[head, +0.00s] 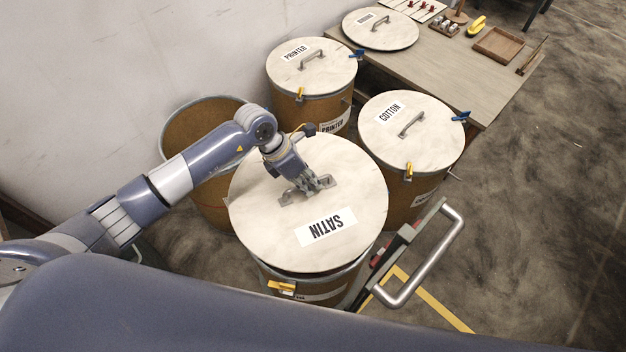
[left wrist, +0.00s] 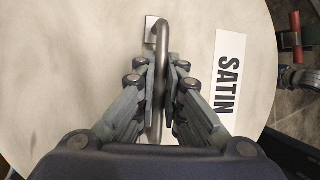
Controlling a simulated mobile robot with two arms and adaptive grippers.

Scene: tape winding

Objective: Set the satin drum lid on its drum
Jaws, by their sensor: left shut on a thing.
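The satin lid (head: 270,225) is a round pale disc with a metal handle and a SATIN label that reads upside down in the head view. My left gripper (head: 312,187) is shut on the lid's handle; the left wrist view shows the fingers (left wrist: 160,95) on both sides of the handle bar (left wrist: 163,45). The lid (left wrist: 90,60) is over the satin drum (head: 318,283), whose brown side and yellow clasp show below the lid's front edge. Whether the lid touches the drum rim all round cannot be told. My right gripper is not in view.
An open drum (head: 200,130) stands at the left by the wall. The lidded printed drum (head: 312,105) and cotton drum (head: 405,190) stand behind and to the right. A table (head: 455,75) holds another lid (head: 380,30) and a wooden tray (head: 498,44). Floor is clear at right.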

